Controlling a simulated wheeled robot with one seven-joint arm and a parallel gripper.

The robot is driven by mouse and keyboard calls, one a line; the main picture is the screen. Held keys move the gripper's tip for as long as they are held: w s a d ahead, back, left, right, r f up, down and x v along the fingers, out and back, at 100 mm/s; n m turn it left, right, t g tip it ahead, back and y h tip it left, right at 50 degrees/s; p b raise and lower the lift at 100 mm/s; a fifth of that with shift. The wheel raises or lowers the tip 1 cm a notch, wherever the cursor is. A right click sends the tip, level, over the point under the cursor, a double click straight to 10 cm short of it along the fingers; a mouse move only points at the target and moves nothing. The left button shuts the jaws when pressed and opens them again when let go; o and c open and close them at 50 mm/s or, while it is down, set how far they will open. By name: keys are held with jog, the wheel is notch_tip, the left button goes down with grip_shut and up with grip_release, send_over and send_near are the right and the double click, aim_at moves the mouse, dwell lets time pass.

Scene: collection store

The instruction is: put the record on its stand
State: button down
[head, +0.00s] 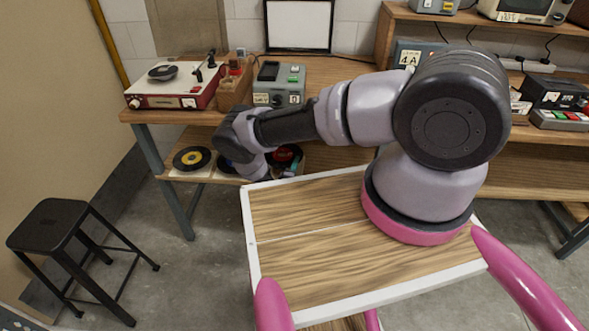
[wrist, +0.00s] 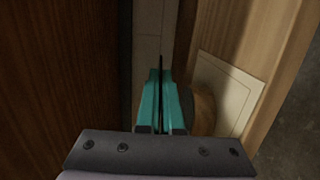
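My gripper (wrist: 160,95) shows in the wrist view with its two teal fingers close together. A thin dark edge (wrist: 161,62) stands between them and reaches past the tips; it looks like a record seen edge-on. In the head view my gripper is down at the lower shelf, mostly hidden by my arm. Beside it is a black record with a red label (head: 284,156). A record with a yellow label (head: 192,158) lies on the shelf at left. Another dark record (head: 226,166) is partly covered by my arm. I cannot make out the stand for certain.
A pale square (wrist: 225,88) and a rounded wooden piece (wrist: 203,112) are right of the fingers. A dark wooden surface (wrist: 60,75) is close at left. A red turntable (head: 175,85) and a grey device (head: 280,84) stand above. A black stool (head: 52,226) is at left.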

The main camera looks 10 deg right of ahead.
jog(key=shift+f, duration=2.1)
jog(key=c, duration=1.1)
grip_release()
jog(key=shift+s+f, duration=0.1)
jog(key=shift+f, duration=0.05)
